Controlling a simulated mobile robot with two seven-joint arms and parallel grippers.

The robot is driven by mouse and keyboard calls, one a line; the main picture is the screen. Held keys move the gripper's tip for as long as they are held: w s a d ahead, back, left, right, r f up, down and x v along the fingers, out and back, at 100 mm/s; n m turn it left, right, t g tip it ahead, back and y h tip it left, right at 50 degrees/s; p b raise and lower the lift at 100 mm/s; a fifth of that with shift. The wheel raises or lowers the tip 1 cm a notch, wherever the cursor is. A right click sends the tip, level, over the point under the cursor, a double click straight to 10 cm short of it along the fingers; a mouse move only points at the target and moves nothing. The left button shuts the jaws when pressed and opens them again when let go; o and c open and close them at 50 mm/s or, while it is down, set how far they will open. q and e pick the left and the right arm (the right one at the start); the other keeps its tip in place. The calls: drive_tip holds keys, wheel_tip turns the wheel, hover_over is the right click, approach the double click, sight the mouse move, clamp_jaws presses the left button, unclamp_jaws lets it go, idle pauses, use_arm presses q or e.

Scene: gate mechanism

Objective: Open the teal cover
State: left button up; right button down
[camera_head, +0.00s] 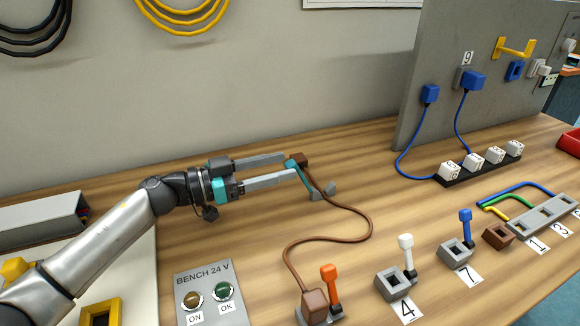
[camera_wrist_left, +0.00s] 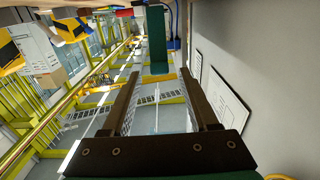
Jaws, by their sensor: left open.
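The teal cover (camera_head: 302,178) shows as a narrow teal strip at the fingertips of my left gripper (camera_head: 291,165), beside a brown block (camera_head: 298,158) and a small grey part (camera_head: 323,191). The gripper is open, its two grey fingers pointing right. In the head view I cannot tell whether a finger touches the cover. In the left wrist view a dark teal panel (camera_wrist_left: 157,42), likely the cover, stands beyond the gap between the open fingers (camera_wrist_left: 161,80). The cover's base is partly hidden by the gripper. My right gripper is not in view.
A brown cable (camera_head: 368,225) curls from the brown block to a socket beside an orange lever (camera_head: 331,285). White (camera_head: 406,255) and blue (camera_head: 465,228) levers stand right. A button panel (camera_head: 208,292) is in front. The bench's back middle is clear; a grey panel (camera_head: 450,60) rises right.

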use_arm(q)
drive_tip(key=shift+x, duration=1.45)
clamp_jaws()
idle(0.4)
